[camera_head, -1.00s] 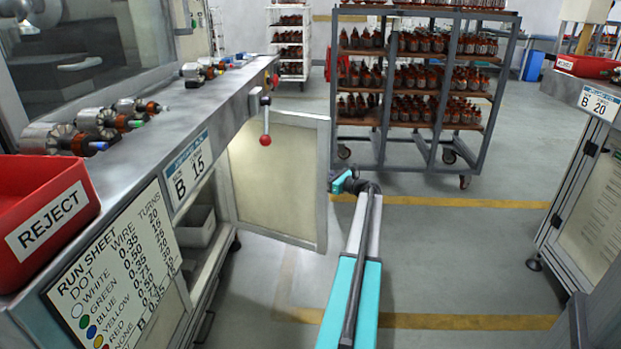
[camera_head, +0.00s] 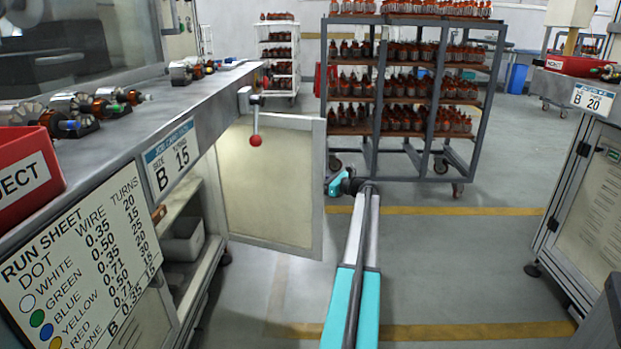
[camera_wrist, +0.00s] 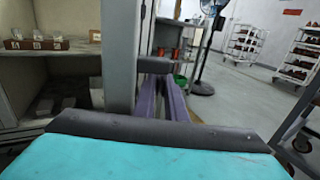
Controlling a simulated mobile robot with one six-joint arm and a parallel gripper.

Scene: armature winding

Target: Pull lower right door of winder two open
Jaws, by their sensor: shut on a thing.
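The lower right door (camera_head: 268,185) of the winder bench, a cream panel in a grey frame, stands swung out from the cabinet in the head view. My gripper (camera_head: 342,184) is at its free right edge, at the end of my outstretched arm. In the wrist view my purple fingers (camera_wrist: 166,98) are shut close against the grey door edge (camera_wrist: 121,55). They seem to hold its handle, but the grip point is hard to see. The open cabinet (camera_head: 185,215) shows shelves and a grey bin (camera_head: 183,240).
A red-lever handle (camera_head: 255,140) hangs from the bench end. A wheeled rack (camera_head: 369,160) full of armatures stands just beyond my gripper. Another machine (camera_head: 590,190) stands at right. Floor with yellow lines (camera_head: 460,211) is clear between them. A fan (camera_wrist: 208,50) shows in the wrist view.

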